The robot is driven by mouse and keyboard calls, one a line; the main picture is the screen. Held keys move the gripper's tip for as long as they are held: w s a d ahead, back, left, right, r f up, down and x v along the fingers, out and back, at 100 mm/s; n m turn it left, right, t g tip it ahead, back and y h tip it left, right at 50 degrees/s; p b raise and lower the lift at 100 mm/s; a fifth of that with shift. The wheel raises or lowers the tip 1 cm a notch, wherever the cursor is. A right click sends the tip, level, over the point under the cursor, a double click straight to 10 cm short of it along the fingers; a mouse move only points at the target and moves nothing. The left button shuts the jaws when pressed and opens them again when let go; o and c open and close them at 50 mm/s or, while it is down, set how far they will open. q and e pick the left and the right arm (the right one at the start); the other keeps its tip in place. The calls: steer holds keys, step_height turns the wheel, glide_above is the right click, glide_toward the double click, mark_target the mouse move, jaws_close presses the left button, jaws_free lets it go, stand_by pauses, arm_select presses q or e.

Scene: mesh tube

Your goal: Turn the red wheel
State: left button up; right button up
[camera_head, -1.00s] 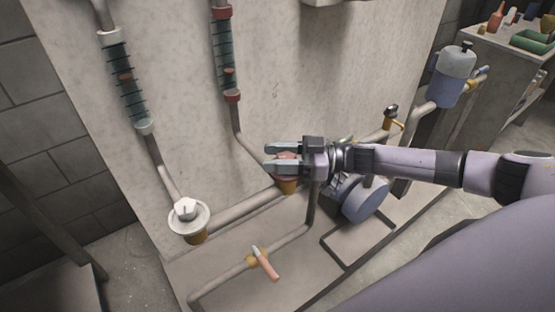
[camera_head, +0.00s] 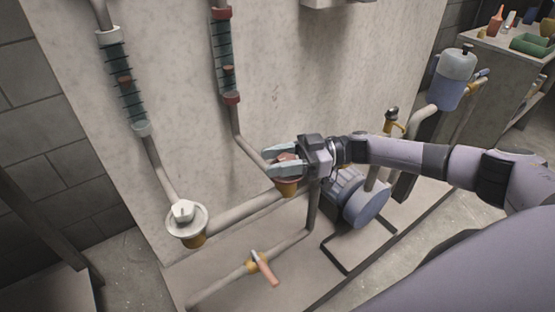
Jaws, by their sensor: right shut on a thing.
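The red wheel (camera_head: 287,158) sits on top of a brass-coloured valve body (camera_head: 286,187) at the foot of the pipe below the red-capped mesh tube. My right gripper (camera_head: 283,161) comes in from the right and is shut on the red wheel, with one finger on the far side and one on the near side. The gripper and its fingers hide part of the wheel. My left gripper is not in view.
A white wheel (camera_head: 185,214) on a similar valve stands to the left. An orange-handled lever (camera_head: 264,268) is on the lower pipe. A blue-grey motor (camera_head: 362,205) lies under my right forearm. The grey panel (camera_head: 300,90) rises behind.

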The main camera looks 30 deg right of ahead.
steer(key=o, duration=1)
steer(key=shift+r, duration=0.1)
steer(key=shift+v, duration=3.55)
